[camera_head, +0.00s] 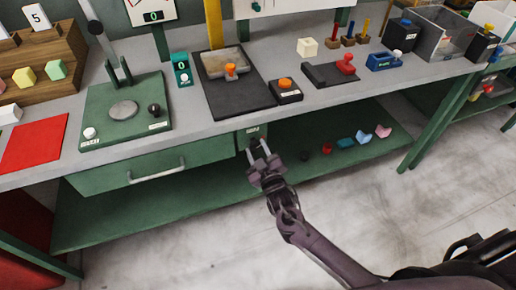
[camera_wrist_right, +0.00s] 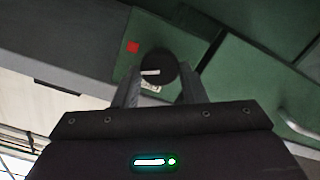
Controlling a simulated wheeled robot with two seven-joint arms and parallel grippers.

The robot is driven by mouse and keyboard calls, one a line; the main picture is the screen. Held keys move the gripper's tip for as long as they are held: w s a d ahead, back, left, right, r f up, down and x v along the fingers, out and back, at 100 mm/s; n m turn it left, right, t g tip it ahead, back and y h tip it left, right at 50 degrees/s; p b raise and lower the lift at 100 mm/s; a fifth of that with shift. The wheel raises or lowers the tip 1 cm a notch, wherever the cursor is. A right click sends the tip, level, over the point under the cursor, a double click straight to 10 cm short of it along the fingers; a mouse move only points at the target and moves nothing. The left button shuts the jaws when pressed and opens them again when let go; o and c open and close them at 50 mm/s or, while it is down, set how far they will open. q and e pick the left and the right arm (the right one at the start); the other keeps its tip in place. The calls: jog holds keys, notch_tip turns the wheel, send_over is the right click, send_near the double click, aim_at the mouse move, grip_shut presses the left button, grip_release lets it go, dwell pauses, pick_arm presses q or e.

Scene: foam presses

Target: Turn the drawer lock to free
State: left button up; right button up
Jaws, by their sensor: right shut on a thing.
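The drawer lock is a dark round knob (camera_wrist_right: 157,68) on a green panel, with a white bar mark on its face. In the wrist view the bar lies nearly level. The drawer has a pale bar handle (camera_head: 157,171) and looks closed. My left gripper is not in view.
The grey bench top (camera_head: 190,121) above carries green and black press stands and small blocks. A green lower shelf (camera_head: 180,206) holds several small coloured pieces. A green table leg (camera_head: 440,128) stands to the right. The floor (camera_head: 420,190) in front is clear.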

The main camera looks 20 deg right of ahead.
jog(key=n+p, duration=0.1)
jog(key=n, duration=0.5)
jog(key=shift+a+n+p, duration=0.1)
jog(key=shift+n+p, duration=0.2)
jog(key=shift+p, duration=0.05)
jog(key=n, duration=0.2)
jog(key=n+p, duration=0.1)
jog(key=n, duration=0.2)
jog(key=shift+f+n, duration=0.2)
jog(key=shift+n, duration=0.1)
jog(key=o, duration=1)
jog(key=s, duration=0.8)
